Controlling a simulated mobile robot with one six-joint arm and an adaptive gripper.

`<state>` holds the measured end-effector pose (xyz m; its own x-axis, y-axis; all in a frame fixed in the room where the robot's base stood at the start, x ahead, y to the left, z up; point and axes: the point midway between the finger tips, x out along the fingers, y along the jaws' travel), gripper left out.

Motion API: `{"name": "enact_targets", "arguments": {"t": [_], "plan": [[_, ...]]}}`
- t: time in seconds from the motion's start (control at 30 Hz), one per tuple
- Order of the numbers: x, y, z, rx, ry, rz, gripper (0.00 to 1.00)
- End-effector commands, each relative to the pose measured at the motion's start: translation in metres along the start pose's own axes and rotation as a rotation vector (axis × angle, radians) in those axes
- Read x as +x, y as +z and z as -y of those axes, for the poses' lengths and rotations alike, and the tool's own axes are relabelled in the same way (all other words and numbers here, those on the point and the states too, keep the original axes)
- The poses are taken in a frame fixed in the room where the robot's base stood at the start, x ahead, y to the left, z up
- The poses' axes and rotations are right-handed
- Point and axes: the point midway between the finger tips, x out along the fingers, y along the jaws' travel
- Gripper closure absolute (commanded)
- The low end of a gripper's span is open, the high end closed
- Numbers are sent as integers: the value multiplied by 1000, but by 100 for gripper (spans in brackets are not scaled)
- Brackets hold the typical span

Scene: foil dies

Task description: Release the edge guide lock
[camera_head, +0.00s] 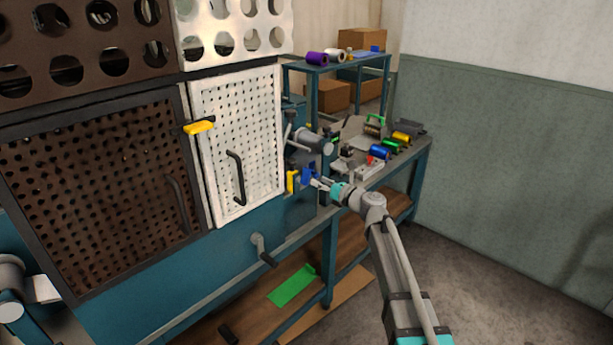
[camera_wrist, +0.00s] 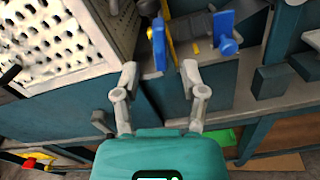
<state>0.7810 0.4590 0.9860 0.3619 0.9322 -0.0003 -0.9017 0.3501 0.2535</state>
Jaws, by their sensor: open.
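My gripper (camera_head: 324,184) is in front of the machine's side by the white perforated door. In the wrist view its two fingers (camera_wrist: 159,68) are apart, with nothing between them. Just beyond the fingertips are two upright blue plates (camera_wrist: 159,45), probably the edge guides, with a dark grey block between them. A round blue knob (camera_wrist: 229,47), which may be the lock, sits on the right plate, right of the right fingertip. I see no contact with it. The blue parts (camera_head: 309,175) also show small in the head view. Whether the lock is tight cannot be told.
The white perforated door (camera_head: 240,145) is close on the left, with a black handle. A yellow strip (camera_wrist: 170,42) stands beside the left blue plate. A bench with foil rolls (camera_head: 379,152) is behind to the right. A crank handle (camera_head: 262,250) juts out below.

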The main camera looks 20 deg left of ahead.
Motion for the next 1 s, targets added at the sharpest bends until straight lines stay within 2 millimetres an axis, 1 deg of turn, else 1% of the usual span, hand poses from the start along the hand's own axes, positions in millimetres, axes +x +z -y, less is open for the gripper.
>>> {"name": "enact_targets", "arguments": {"t": [0.03,0.1,0.3,0.4,0.6,0.9,0.97,1.0], "plan": [[11,0,1,0,2,-1,46],[22,0,1,0,2,0,46],[47,0,1,0,1,0,46],[55,0,0,0,0,0,46],[63,0,0,0,0,0,46],[63,0,0,0,0,0,46],[63,0,0,0,0,0,57],[63,0,0,0,0,0,64]]}}
